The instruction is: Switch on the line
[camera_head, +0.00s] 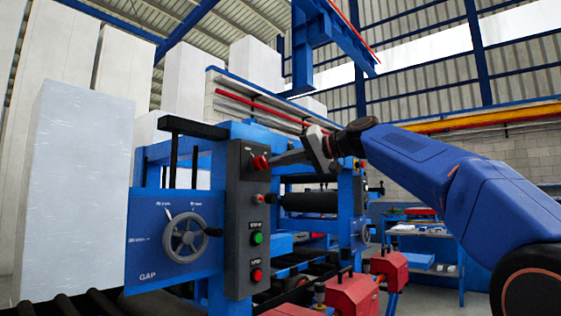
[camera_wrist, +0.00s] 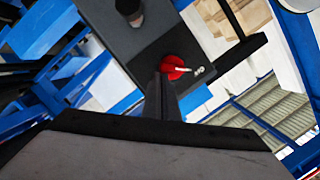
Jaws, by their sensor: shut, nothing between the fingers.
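The dark control panel (camera_head: 246,222) stands upright on the blue machine frame. A red rotary switch (camera_head: 260,162) with a light handle is at its top; it also shows in the wrist view (camera_wrist: 174,67). Below it are a small orange-red knob (camera_head: 258,197), a green button (camera_head: 257,238) and a red button (camera_head: 257,275). My gripper (camera_head: 277,160) is shut and empty, its tips just right of the red switch. In the wrist view my gripper (camera_wrist: 163,80) has its tips close to the red switch; whether they touch cannot be told.
A grey handwheel (camera_head: 186,238) on the blue GAP plate (camera_head: 150,265) sits left of the panel. Red units (camera_head: 390,270) stand low at the right. White blocks (camera_head: 75,190) rise at the left. A blue workbench (camera_head: 425,248) is further back.

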